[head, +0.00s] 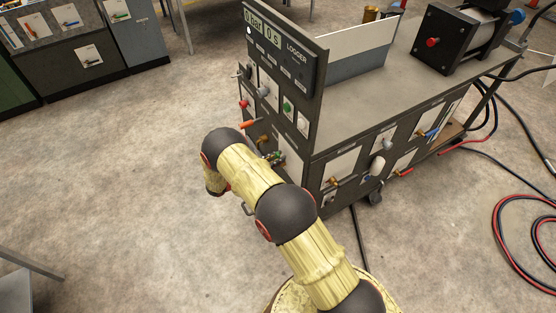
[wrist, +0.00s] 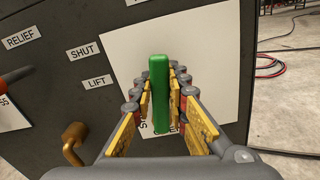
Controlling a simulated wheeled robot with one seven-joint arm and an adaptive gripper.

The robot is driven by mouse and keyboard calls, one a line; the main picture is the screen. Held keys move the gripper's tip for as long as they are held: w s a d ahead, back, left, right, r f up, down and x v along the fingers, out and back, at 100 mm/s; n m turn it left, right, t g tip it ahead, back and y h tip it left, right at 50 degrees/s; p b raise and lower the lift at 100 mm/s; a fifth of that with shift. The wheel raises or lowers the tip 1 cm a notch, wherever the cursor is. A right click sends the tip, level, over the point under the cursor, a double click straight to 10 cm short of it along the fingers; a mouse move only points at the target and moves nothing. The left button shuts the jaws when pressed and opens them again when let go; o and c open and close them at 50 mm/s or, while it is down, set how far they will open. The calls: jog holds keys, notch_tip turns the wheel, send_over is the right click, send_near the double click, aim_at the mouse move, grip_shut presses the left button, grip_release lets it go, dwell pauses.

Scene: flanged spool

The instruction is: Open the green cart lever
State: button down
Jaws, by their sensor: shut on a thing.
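The green cart lever (wrist: 159,95) is a slim green bar on a white plate (wrist: 215,50) on the dark cart panel. It stands upright in the wrist view. My gripper (wrist: 160,78) has its yellow-padded fingers on both sides of the lever and is shut on it. The fingers partly cover the lettering on the plate beneath. In the head view my arm reaches to the front of the cart (head: 355,135), and the gripper end is mostly hidden behind the arm.
An orange handle (wrist: 15,75) and a brass hook-shaped fitting (wrist: 74,143) stick out left of my gripper. Labels reading RELIEF, SHUT and LIFT are on the panel. Hoses (head: 525,235) lie on the floor at right. Open floor (head: 110,200) lies left of the cart.

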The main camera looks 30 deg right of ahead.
dwell(0.4)
jog(key=c, duration=1.7)
grip_release()
jog(key=shift+w, duration=0.1)
jog(key=a, duration=1.2)
jog(key=shift+s, duration=0.2)
